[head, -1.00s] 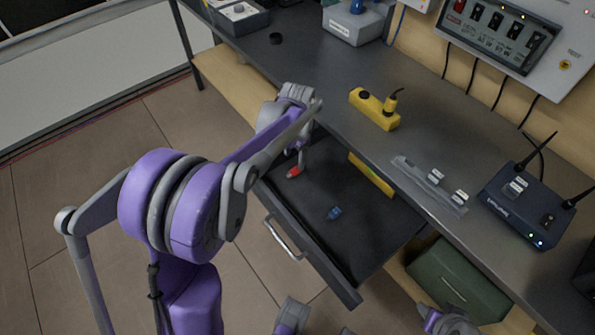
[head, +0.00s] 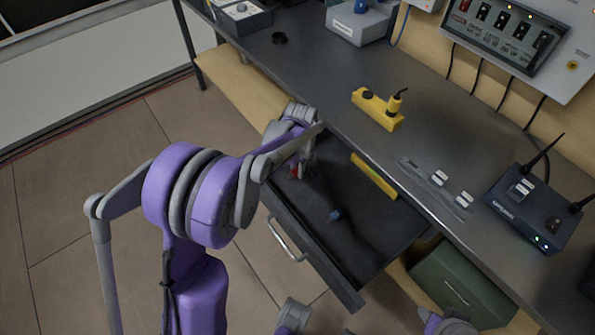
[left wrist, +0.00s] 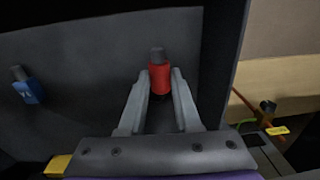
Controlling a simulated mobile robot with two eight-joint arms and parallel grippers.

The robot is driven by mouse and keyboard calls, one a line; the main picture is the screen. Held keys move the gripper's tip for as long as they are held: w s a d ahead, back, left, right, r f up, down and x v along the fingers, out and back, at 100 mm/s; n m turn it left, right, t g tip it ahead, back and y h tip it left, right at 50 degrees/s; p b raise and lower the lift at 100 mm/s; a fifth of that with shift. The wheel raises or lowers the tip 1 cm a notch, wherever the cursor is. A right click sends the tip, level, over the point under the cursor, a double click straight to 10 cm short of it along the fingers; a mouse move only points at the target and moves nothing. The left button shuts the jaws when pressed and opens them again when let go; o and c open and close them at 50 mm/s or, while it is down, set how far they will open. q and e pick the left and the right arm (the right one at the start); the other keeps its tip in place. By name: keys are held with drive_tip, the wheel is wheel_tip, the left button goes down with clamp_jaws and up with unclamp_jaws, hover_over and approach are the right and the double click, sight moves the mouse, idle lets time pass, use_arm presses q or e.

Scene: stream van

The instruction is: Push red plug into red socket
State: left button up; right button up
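The red plug (left wrist: 160,79), with a grey tip, is in the open drawer, close to its left end in the head view (head: 294,173). My left gripper (left wrist: 161,73) reaches down into the drawer, with one finger on each side of the plug. The fingers are very close to its sides; whether they press on it I cannot tell. In the head view my left gripper (head: 298,170) partly hides the plug. I cannot make out a red socket in either view. My right gripper does not show clearly.
A blue plug (head: 334,215) lies in the drawer (head: 365,245). A yellow strip (head: 374,176) runs along its back. On the bench above are a yellow block (head: 378,108), a clear rail with white-labelled pieces (head: 430,188) and a router (head: 530,212). A green box (head: 455,282) is below.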

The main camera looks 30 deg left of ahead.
use_arm(q)
clamp_jaws()
drive_tip(key=shift+r, duration=0.1)
